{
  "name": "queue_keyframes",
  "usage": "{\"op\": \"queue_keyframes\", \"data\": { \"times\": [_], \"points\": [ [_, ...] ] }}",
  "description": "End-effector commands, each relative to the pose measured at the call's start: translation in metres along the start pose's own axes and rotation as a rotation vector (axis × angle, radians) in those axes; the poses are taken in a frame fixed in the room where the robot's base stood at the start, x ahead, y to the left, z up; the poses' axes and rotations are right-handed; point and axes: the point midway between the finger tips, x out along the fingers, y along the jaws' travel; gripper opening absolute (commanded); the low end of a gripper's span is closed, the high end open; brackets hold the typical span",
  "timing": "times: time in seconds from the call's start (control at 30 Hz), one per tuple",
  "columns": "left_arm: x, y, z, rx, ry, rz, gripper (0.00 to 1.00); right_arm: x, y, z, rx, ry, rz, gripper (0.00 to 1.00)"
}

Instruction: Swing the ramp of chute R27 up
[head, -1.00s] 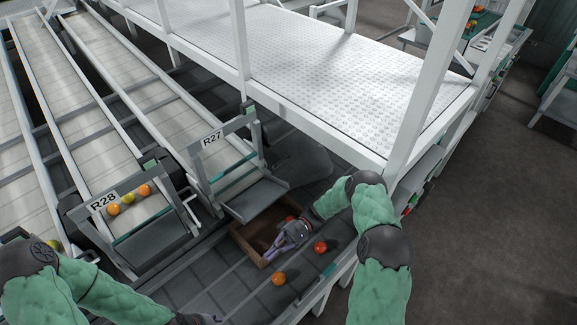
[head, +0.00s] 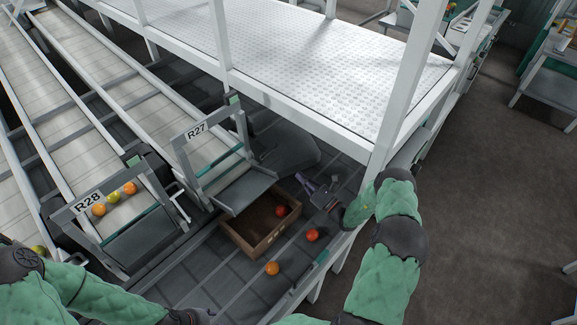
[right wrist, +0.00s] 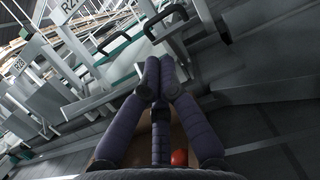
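Chute R27 (head: 197,130) is a grey frame at the end of a belt. Its ramp (head: 246,190) is a flat grey plate, swung down and sloping over the far edge of a brown box. The R27 label also shows in the right wrist view (right wrist: 68,8). My right gripper (head: 306,183) is right of the ramp, apart from it and beyond the box. In the right wrist view its purple fingers (right wrist: 160,75) lie close together with nothing between them. My left gripper (head: 192,317) is at the bottom edge, mostly cut off; its fingers cannot be made out.
The brown box (head: 247,246) holds a red tomato (head: 281,211). A red tomato (head: 312,235) and an orange one (head: 272,268) lie on the dark surface beside it. Chute R28 (head: 88,203) with several tomatoes stands left. A white raised platform (head: 300,60) is behind.

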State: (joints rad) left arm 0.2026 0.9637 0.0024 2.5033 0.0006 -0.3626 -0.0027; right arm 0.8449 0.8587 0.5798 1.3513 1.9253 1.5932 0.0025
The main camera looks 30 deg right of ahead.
Motion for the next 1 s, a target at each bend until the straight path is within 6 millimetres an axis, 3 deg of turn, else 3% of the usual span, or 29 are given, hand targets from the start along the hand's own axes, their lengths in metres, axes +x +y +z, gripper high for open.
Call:
{"op": "queue_keyframes", "data": {
  "times": [0.6,0.8,1.0],
  "points": [
    [0.022,-0.008,-0.001,0.000,0.000,0.000,0.40,0.107,0.003,-0.001,-0.003,-0.003,0.007,0.00],
    [0.027,-0.010,-0.001,0.000,0.000,0.000,0.40,0.127,0.003,-0.001,-0.002,-0.001,0.006,0.00],
    [0.028,-0.010,-0.001,0.000,0.000,0.000,0.40,0.133,0.002,0.000,-0.002,-0.002,0.005,0.00]
  ]
}}
